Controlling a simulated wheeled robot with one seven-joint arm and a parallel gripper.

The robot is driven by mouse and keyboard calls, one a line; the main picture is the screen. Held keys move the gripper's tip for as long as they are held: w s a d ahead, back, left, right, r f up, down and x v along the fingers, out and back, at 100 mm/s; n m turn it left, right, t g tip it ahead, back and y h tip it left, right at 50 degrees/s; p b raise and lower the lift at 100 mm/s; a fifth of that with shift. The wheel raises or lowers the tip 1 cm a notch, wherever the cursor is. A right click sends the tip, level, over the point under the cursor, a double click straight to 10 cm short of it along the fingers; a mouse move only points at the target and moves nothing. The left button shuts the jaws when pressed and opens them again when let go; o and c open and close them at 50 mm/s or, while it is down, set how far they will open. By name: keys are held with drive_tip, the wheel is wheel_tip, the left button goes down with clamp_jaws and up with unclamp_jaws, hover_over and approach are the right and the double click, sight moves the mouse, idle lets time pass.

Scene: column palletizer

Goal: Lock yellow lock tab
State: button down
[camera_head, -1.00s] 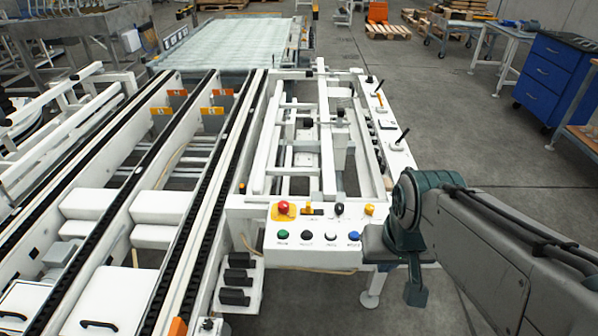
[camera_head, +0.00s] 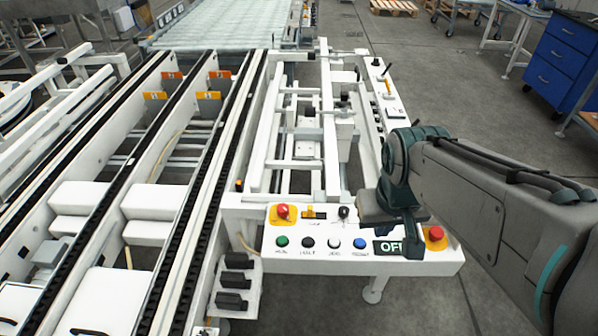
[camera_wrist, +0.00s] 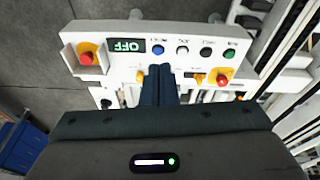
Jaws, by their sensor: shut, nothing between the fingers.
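A small yellow-orange tab (camera_head: 309,213) sits beside a red emergency button on the white control panel. The wrist view shows it too (camera_wrist: 198,78), right of my fingers. Another small yellow-orange piece (camera_wrist: 140,76) shows left of my fingers in the wrist view; in the head view my arm hides it. I cannot tell which is the lock tab. My gripper (camera_wrist: 160,68) is shut and empty, with its fingertips over the panel below the blue button in the wrist view. In the head view my gripper (camera_head: 412,245) covers part of the OFF display.
The panel carries red buttons on yellow plates (camera_head: 282,212) (camera_head: 435,236), a black knob (camera_head: 343,212), a blue button (camera_head: 359,243) and a green OFF display (camera_head: 387,247). A black lever and orange tab (camera_head: 387,86) stand on the right rail.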

drive_tip(key=w+a+f+n+g+h+p, duration=0.1)
drive_tip(key=w+a+n, duration=0.35)
drive_tip(key=w, duration=0.25)
drive_tip(key=w+a+f+n+g+h, duration=0.1)
drive_tip(key=w+a+n, duration=0.2)
drive_tip(key=w+n, duration=0.35)
drive_tip(key=w+a+f+n+h+p, duration=0.1)
drive_tip(key=w+a+f+n+h, duration=0.1)
drive_tip(key=w+a+f+n, duration=0.3)
drive_tip(key=w+a+f, duration=0.4)
drive_tip(key=w+a, duration=0.1)
drive_tip(key=a, duration=0.1)
drive_tip(key=shift+a+f+n+g, duration=0.15)
drive_tip(key=shift+f+n+g, duration=0.15)
drive_tip(key=shift+f, duration=0.1)
drive_tip(key=p, duration=0.2)
approach(305, 214)
drive_tip(key=x, duration=0.5)
drive_tip(key=shift+w+f, duration=0.1)
drive_tip(key=shift+b, duration=0.3)
